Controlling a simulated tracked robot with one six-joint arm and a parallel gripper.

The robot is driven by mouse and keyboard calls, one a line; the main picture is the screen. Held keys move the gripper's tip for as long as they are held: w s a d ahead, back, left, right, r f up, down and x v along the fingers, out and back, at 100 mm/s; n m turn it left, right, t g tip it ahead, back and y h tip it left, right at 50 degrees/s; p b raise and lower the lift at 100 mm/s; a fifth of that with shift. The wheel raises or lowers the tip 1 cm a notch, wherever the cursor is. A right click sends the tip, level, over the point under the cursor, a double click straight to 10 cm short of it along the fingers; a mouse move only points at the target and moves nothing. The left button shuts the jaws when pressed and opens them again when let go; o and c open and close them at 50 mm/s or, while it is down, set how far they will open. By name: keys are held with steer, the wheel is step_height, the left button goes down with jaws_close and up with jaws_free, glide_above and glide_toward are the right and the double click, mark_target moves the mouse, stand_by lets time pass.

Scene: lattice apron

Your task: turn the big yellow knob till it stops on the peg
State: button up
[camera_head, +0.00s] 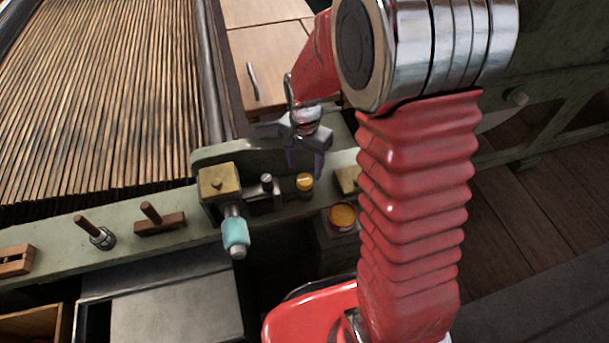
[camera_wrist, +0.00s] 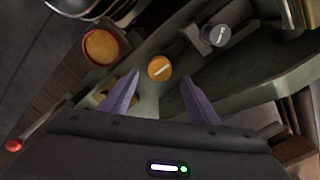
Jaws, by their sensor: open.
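The yellow knob (camera_head: 305,183) is a short round cap on the green machine rail. In the wrist view the yellow knob (camera_wrist: 160,68) shows a pale line across its face. My gripper (camera_head: 305,165) is open, its purple fingers pointing down just above the knob. In the wrist view the gap of my gripper (camera_wrist: 154,79) lies close to the knob, which appears between and slightly beyond the fingertips. Nothing is between the fingers, and I cannot tell whether they touch the knob. I cannot make out the stop peg.
A grey knob (camera_wrist: 217,36) with a pale line is beside the yellow one. A larger orange-topped round container (camera_head: 342,217) stands below the rail. A brass block (camera_head: 218,183) with a teal handle (camera_head: 235,232) is left. Wooden-handled parts (camera_head: 160,222) are farther left.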

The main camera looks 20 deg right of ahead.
mark_target(304, 179)
steer(key=shift+f, duration=2.7)
steer(key=shift+c, duration=0.5)
steer(key=c, duration=0.9)
